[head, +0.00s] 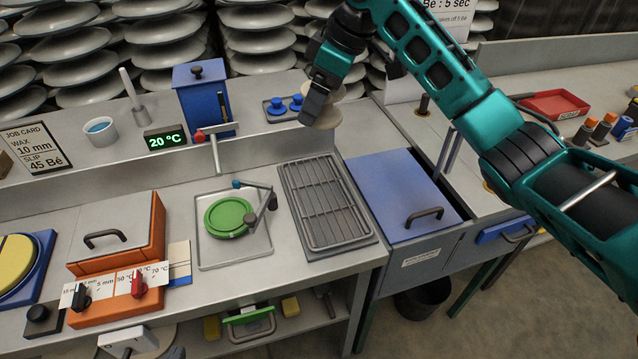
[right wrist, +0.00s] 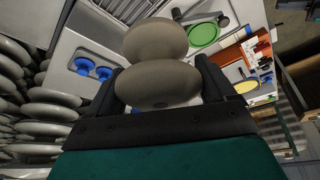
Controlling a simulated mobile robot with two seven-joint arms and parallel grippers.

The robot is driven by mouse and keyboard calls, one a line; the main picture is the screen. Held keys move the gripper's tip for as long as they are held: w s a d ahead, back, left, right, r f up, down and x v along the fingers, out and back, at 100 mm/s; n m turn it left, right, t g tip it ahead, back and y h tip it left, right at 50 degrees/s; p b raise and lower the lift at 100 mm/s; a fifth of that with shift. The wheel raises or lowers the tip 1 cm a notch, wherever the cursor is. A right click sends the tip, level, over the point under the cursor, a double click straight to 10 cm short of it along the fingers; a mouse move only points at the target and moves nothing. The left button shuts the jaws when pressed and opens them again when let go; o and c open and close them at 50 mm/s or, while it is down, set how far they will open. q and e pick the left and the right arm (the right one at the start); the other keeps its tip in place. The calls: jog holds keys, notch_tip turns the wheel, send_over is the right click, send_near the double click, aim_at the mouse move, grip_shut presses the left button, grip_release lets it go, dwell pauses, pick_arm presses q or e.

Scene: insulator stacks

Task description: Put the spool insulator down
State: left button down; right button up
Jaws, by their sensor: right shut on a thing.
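The spool insulator (head: 329,117) is pale grey-beige with two rounded flanges. My right gripper (head: 318,100) is shut on it and holds it over the back of the bench, behind the wire rack (head: 325,200). In the right wrist view the spool insulator (right wrist: 158,84) sits between the two dark fingers of the right gripper (right wrist: 160,90), one flange nearer and one farther. In the head view the gripper and arm cover part of it. Whether it touches the surface below is not clear. My left gripper is not in view.
Left of the insulator, a small tray (head: 268,113) bears two blue pieces. In front are a blue lid (head: 400,190) and a tray with a green disc (head: 229,216). A blue box (head: 200,97) stands on the back ledge. Stacked grey insulators (head: 160,45) fill the background.

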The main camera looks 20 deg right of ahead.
notch_tip(320, 180, down, 19)
jog(key=shift+f+b, duration=0.1)
jog(key=shift+b, duration=0.6)
jog(key=o, duration=1.2)
jog(key=shift+s+f, duration=0.1)
jog(key=shift+f, duration=0.05)
jog(key=p+v, duration=0.1)
jog(key=v, duration=1.1)
